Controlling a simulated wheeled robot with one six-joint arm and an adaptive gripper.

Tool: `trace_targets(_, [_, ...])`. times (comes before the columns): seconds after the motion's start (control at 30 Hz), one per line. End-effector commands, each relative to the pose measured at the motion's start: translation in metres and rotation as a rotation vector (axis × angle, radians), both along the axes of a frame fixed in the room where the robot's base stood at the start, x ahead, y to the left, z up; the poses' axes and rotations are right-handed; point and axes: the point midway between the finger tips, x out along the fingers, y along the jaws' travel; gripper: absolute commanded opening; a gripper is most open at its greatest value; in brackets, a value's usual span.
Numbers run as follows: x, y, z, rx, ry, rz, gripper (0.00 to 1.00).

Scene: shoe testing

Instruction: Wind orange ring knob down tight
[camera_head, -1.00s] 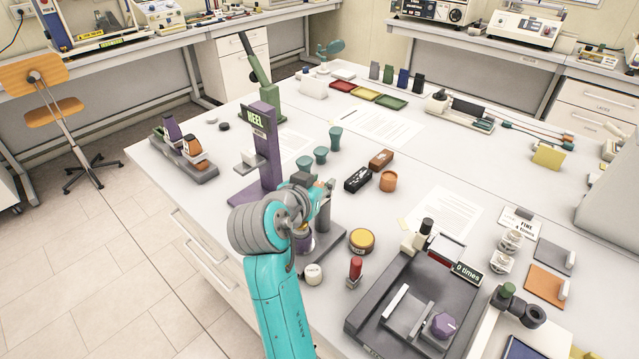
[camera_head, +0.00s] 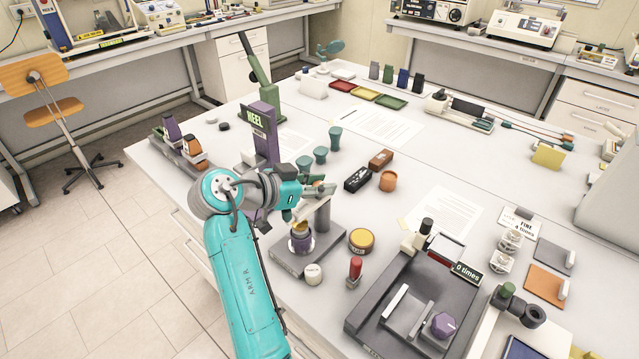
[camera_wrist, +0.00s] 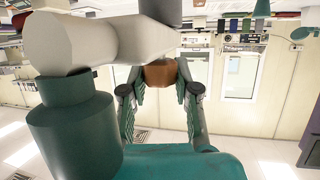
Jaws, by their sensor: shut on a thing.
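An orange knob (camera_wrist: 160,73) shows in the wrist view between my fingertips, under a grey cylinder. My gripper (camera_wrist: 159,88) is shut on it, one finger on each side. In the head view my teal wrist (camera_head: 284,180) reaches the top of a small stand with a grey base (camera_head: 285,261) and an upright post (camera_head: 322,213).
A white round piece (camera_head: 313,274), a red-topped piece (camera_head: 354,270) and a yellow-lidded tin (camera_head: 361,240) stand close to the base. A purple HEEL stand (camera_head: 266,135) rises behind my arm. A dark tester (camera_head: 455,293) sits to the right.

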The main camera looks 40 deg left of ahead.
Motion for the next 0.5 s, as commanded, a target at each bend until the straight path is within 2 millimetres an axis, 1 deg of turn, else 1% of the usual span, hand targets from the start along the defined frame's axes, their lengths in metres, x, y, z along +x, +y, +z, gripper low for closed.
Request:
trace_targets(0.2, [0.0004,0.0006,0.0003,-0.004,0.001,-0.201,0.00])
trace_targets(0.5, [0.0003,-0.0003,0.0004,-0.002,0.001,-0.421,0.00])
